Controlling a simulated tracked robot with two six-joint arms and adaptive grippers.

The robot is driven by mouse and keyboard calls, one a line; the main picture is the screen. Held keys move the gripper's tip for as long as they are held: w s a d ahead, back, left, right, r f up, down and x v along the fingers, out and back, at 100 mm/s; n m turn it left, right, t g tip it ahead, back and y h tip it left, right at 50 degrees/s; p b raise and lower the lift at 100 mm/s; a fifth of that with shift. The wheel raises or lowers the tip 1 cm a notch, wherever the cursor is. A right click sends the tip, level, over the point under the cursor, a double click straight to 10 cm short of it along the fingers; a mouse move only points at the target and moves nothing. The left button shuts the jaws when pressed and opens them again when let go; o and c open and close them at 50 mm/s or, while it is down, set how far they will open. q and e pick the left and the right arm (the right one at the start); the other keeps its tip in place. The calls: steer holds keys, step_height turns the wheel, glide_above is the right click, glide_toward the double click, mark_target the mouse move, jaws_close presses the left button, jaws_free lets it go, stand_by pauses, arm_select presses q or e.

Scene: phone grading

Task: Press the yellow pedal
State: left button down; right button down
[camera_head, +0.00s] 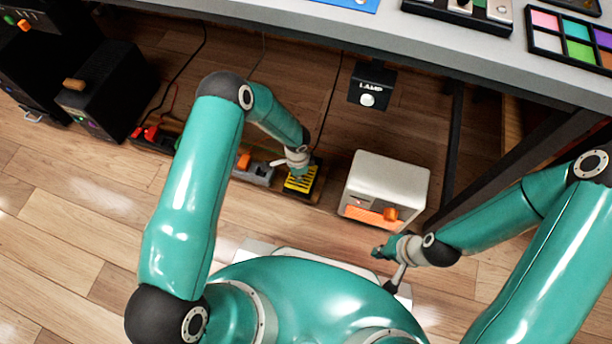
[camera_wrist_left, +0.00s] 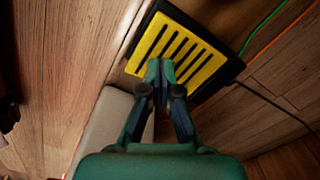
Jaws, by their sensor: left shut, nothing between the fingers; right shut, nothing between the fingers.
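The yellow pedal (camera_head: 300,181) with black slots lies low on the floor strip under the table in the head view. It fills the upper middle of the left wrist view (camera_wrist_left: 180,50), set in a black frame. My left gripper (camera_head: 296,165) is shut and empty, right over the pedal; its fingertips (camera_wrist_left: 160,70) overlap the pedal's near edge in the wrist view. I cannot tell whether they touch it. My right gripper (camera_head: 384,252) is shut and empty, in front of the white box and apart from the pedal.
A grey pedal (camera_head: 258,172) with an orange part is left of the yellow one; a red item (camera_head: 150,133) is farther left. A white box (camera_head: 388,183) with an orange front stands right. A lamp switch box (camera_head: 371,86) hangs under the grey table (camera_head: 300,18). Cables run behind the pedals.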

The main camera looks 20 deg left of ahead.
arm_select(q)
steer(key=shift+f, duration=0.1)
steer(key=shift+f+b, duration=1.5)
steer(key=shift+b, duration=0.15)
steer(key=shift+r, duration=0.2)
steer(key=shift+r+p, duration=2.55)
steer(key=shift+r, duration=1.3)
steer(key=shift+a, duration=0.1)
